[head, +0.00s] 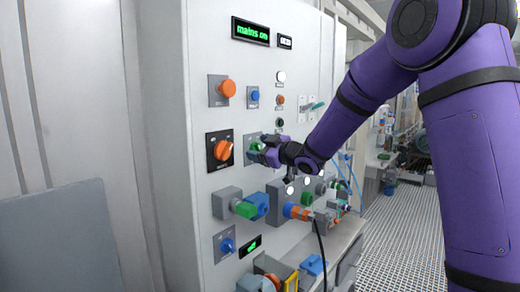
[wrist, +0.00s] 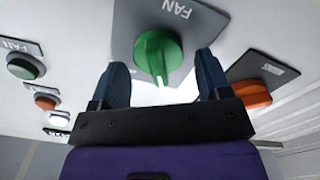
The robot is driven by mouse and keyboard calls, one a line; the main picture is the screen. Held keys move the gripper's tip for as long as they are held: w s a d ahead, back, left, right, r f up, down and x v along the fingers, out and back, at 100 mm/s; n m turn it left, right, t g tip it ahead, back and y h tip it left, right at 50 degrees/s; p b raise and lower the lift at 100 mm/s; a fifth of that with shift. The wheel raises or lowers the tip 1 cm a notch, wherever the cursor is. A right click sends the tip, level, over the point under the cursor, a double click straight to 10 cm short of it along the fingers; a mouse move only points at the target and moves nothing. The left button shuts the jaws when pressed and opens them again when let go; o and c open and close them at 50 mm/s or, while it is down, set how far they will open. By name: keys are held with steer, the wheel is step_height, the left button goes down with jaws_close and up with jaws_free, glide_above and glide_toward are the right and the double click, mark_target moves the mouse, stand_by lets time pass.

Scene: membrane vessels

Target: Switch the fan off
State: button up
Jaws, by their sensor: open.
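The fan switch is a green rotary knob (wrist: 158,54) on a grey square plate labelled FAN (wrist: 195,18) in the wrist view. In the head view the same grey plate (head: 250,140) shows on the white panel, with the knob partly hidden by my gripper (head: 262,150). My gripper (wrist: 161,82) is open. Its two dark blue fingers stand on either side of the knob in the wrist view, with a visible gap to each finger. I cannot tell how far the fingertips reach over the knob.
An orange rotary knob (head: 223,149) on a black plate sits just left of the fan switch. Several buttons, including a blue one (head: 255,96), sit above. Green, blue and orange fittings (head: 245,209) stick out below. A green "mains on" display (head: 251,31) is lit at the top.

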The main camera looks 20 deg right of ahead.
steer(key=v, duration=1)
steer(key=shift+s+d, duration=0.25)
steer(key=shift+s, duration=0.1)
steer(key=s+d+r+m+g+h, duration=0.25)
steer(key=s+d+m+h, duration=0.25)
steer(key=s+m+h, duration=0.55)
steer(key=s+a+f+m+g, duration=0.1)
steer(key=s+f+g, duration=0.1)
steer(key=s, duration=1)
steer(key=s+a+f+m+g, duration=0.1)
steer(key=s+g, duration=0.4)
steer(key=s, duration=0.8)
steer(key=shift+a+f, duration=0.8)
steer(key=shift+f, duration=0.05)
